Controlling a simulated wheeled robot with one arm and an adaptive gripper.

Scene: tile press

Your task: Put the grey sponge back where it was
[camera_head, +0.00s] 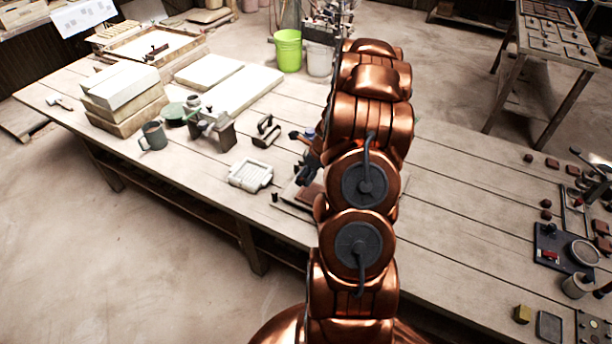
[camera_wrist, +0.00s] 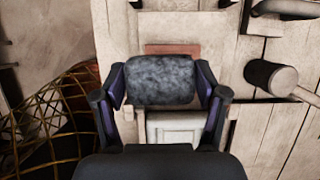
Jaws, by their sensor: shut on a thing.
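My gripper (camera_wrist: 160,84) is shut on the grey sponge (camera_wrist: 160,79), a mottled dark grey block held between its two fingers in the wrist view. The sponge is seen from above with a reddish-brown slab (camera_wrist: 172,49) partly behind it and a white moulded block (camera_wrist: 178,130) lower down. In the head view my gripper (camera_head: 309,170) is over the middle of the workbench, beside my copper arm. The sponge cannot be made out there. The sponge's former place cannot be told from these frames.
On the workbench (camera_head: 450,215), the white moulded block (camera_head: 250,175) lies left of my gripper. A mug (camera_head: 153,136) and stacked slabs (camera_head: 125,97) stand farther left. A mallet (camera_wrist: 272,77) lies to the right in the wrist view.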

